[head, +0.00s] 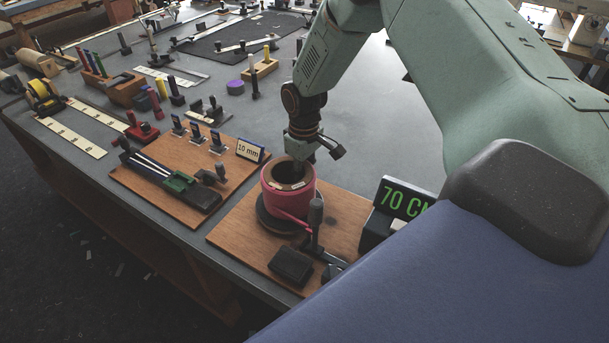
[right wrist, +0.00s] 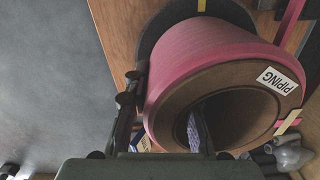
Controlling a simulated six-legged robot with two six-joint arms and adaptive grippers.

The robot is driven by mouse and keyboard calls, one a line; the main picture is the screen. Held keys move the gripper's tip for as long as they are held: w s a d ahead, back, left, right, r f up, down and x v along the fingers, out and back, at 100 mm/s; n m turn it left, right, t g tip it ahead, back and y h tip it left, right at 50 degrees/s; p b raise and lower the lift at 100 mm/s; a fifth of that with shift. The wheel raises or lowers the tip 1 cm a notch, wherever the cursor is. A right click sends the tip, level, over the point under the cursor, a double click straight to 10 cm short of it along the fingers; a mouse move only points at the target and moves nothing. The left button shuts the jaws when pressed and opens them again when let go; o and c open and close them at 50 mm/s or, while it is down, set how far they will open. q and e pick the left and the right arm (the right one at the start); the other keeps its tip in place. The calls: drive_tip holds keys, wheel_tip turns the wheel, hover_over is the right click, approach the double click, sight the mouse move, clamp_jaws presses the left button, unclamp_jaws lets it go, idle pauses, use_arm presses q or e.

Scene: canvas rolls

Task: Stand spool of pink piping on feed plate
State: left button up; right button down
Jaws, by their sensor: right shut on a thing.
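The spool of pink piping (head: 284,203) is upright over a dark round plate (head: 267,222), which I take to be the feed plate, on a wooden board. Whether its base touches the plate is hard to tell. In the right wrist view the spool (right wrist: 205,55) shows its brown end, open bore and a PIPING label; the dark plate (right wrist: 158,24) shows behind it. My right gripper (head: 305,166) is shut on the spool's rim at its far right side. In the right wrist view one gripper finger (right wrist: 160,128) is outside the wall. My left gripper is out of view.
A small upright-handled clamp (head: 316,225) and a dark block (head: 291,265) stand close in front of the spool. A 70 CM display (head: 402,198) is to the right. A second board (head: 160,200) with tools and a 10 mm sign (head: 250,150) is left.

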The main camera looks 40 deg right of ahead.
drive_tip(key=c, duration=1.5)
unclamp_jaws()
drive_tip(key=shift+c, duration=0.2)
drive_tip(key=shift+o, duration=1.4)
drive_tip(key=shift+a+r, duration=0.15)
drive_tip(key=shift+a, duration=0.05)
drive_tip(key=shift+o, duration=1.1)
drive_tip(key=shift+s, duration=0.2)
drive_tip(key=shift+d, duration=0.1)
drive_tip(key=shift+w, duration=0.1)
wheel_tip(320, 180, up, 12)
drive_tip(key=shift+w+f, duration=0.15)
drive_tip(key=shift+f, duration=0.05)
drive_tip(key=shift+r, duration=0.15)
drive_tip(key=shift+d, duration=0.1)
